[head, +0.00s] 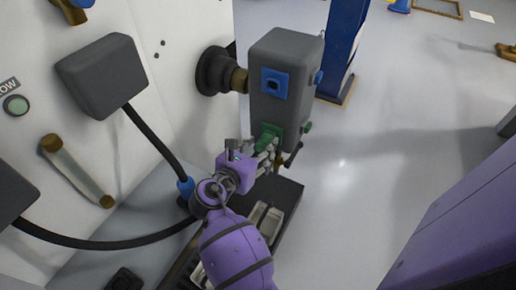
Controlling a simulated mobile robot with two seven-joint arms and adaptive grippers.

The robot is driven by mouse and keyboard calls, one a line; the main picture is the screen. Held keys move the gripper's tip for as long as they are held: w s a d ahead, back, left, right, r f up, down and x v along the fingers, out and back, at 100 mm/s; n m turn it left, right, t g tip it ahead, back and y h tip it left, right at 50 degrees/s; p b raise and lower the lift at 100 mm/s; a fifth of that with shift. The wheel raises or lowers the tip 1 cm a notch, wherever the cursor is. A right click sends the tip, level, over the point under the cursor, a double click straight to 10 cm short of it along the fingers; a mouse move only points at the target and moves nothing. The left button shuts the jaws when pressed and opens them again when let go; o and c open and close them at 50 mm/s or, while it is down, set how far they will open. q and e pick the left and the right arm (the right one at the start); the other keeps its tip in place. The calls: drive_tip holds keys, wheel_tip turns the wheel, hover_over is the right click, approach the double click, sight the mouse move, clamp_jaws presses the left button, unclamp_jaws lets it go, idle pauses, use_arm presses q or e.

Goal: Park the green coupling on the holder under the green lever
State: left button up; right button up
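A grey block-shaped unit (284,90) stands out from the white machine wall. Its upper face has a blue square holder (273,82), with a blue lever (318,77) on its right side. Lower down is a green part (268,136), with the small green lever (306,127) to its right. My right gripper (267,150) is right at the green part, apparently touching it. The fingers overlap it, so I cannot tell whether they are shut on it or whether it is holder or coupling. My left gripper is out of view.
A black hose (152,138) with a blue end (185,187) hangs left of my arm. Another black hose (105,243) runs behind my arm. A dark tray (287,197) with pale pieces lies below. Open floor (400,130) is at right.

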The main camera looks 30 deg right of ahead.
sight(256, 153)
clamp_jaws()
drive_tip(key=shift+a, duration=0.1)
drive_tip(key=shift+s+a, duration=0.1)
drive_tip(key=shift+a, duration=0.05)
drive_tip(key=shift+s+a+p, duration=0.2)
drive_tip(key=shift+a+p, duration=0.1)
drive_tip(key=shift+a, duration=0.05)
drive_tip(key=shift+s+a+p, duration=0.4)
drive_tip(key=shift+s+a, duration=0.2)
drive_tip(key=shift+a, duration=0.35)
drive_tip(key=shift+s+a, duration=0.35)
drive_tip(key=shift+a, duration=0.25)
